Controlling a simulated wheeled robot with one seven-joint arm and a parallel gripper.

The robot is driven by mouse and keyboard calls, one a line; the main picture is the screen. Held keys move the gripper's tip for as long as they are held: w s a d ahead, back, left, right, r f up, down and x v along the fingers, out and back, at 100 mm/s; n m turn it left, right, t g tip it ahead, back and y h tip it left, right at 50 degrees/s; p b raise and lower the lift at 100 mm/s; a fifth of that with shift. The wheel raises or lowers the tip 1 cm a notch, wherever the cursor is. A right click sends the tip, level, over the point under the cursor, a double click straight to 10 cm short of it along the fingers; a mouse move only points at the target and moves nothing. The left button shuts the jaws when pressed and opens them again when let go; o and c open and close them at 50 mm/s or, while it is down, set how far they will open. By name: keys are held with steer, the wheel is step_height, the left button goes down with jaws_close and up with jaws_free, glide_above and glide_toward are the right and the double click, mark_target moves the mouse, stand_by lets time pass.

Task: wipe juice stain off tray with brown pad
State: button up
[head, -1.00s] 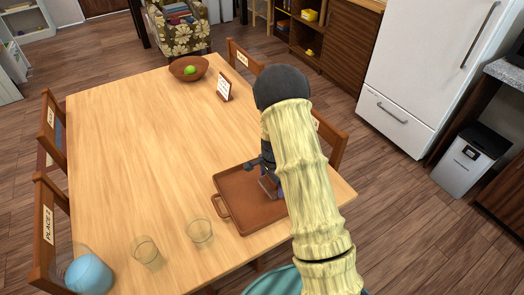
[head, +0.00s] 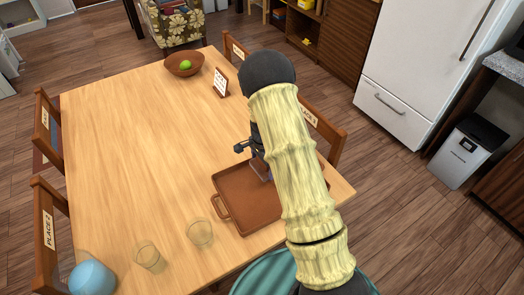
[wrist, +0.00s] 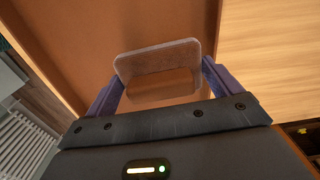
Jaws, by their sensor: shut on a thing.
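The brown tray (head: 238,200) lies on the near right part of the wooden table, partly hidden by my arm. My gripper (head: 262,172) is over the tray's far part, mostly hidden behind my arm in the head view. In the wrist view, my gripper (wrist: 163,76) is shut on a flat, grey-brown pad (wrist: 158,58), held across between its two purple fingers. The tray (wrist: 90,30) spreads out beyond the pad. I cannot tell whether the pad touches the tray. I cannot make out a juice stain on the visible tray surface.
Two clear glasses (head: 199,234) and a blue round vessel (head: 92,278) stand along the table's near left side. A brown bowl (head: 185,64) with a green fruit and a small sign (head: 220,80) stand at the far end. Chairs line the sides. The table's middle is clear.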

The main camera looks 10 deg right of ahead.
steer(key=shift+r+p, duration=1.55)
steer(key=shift+r, duration=0.75)
steer(key=shift+w, duration=0.2)
